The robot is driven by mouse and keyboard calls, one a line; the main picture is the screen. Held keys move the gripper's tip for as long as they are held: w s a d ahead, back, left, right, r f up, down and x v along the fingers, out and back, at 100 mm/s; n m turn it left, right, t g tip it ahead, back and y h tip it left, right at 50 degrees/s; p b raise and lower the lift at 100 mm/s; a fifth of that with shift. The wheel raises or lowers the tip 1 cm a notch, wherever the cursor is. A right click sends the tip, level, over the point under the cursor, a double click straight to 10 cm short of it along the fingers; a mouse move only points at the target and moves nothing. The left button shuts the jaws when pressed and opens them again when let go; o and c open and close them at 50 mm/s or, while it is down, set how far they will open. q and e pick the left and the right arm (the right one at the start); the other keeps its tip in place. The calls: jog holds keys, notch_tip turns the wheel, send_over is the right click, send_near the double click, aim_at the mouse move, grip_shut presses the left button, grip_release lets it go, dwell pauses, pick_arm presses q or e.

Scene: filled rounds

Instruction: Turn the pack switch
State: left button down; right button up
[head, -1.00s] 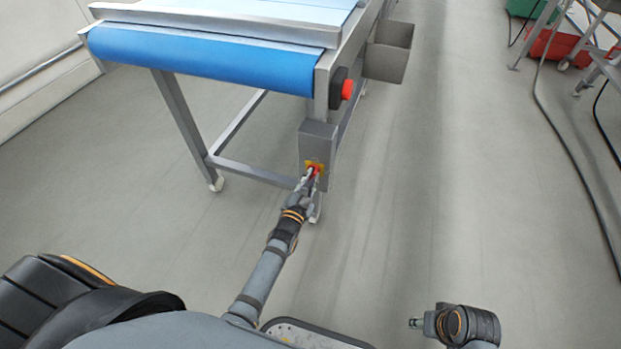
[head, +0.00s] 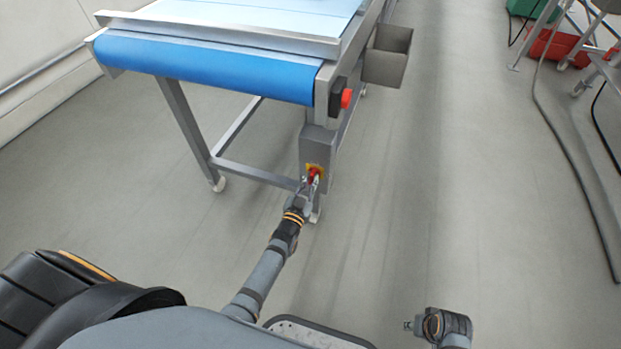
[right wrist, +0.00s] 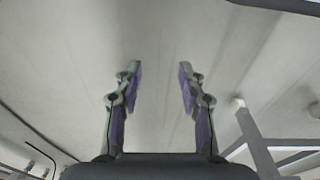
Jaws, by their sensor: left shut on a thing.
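The pack switch (head: 314,172) is a red handle on a yellow plate. It sits on the front of a grey box (head: 318,144) fixed to the conveyor's near right leg. My left gripper (head: 312,181) is at the switch, shut on its red handle, and its fingers hide part of it. My right gripper (right wrist: 158,88) is open and empty in the right wrist view, with bare floor beyond its fingers. In the head view the right arm's end shows at the lower right, well away from the switch.
The conveyor with a blue belt (head: 205,68) stands ahead. A red button (head: 346,98) and a grey bin (head: 388,56) are on its right side. A cable (head: 570,150) lies on the floor at the right, near a red crate (head: 557,45). The middle floor is clear.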

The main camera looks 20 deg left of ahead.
pick_arm(q)
jog(key=shift+n+p, duration=0.3)
jog(key=shift+n, duration=0.6)
pick_arm(e)
jog(key=shift+s+d+f, duration=0.15)
jog(key=shift+d+f, duration=0.05)
jog(key=shift+f, duration=0.5)
jog(key=shift+s+d+f, duration=0.1)
jog(key=shift+d+f, duration=0.05)
jog(key=shift+f, duration=0.5)
pick_arm(q)
jog(key=c, duration=1.4)
grip_release()
jog(key=s, duration=1.2)
jog(key=shift+a, duration=0.2)
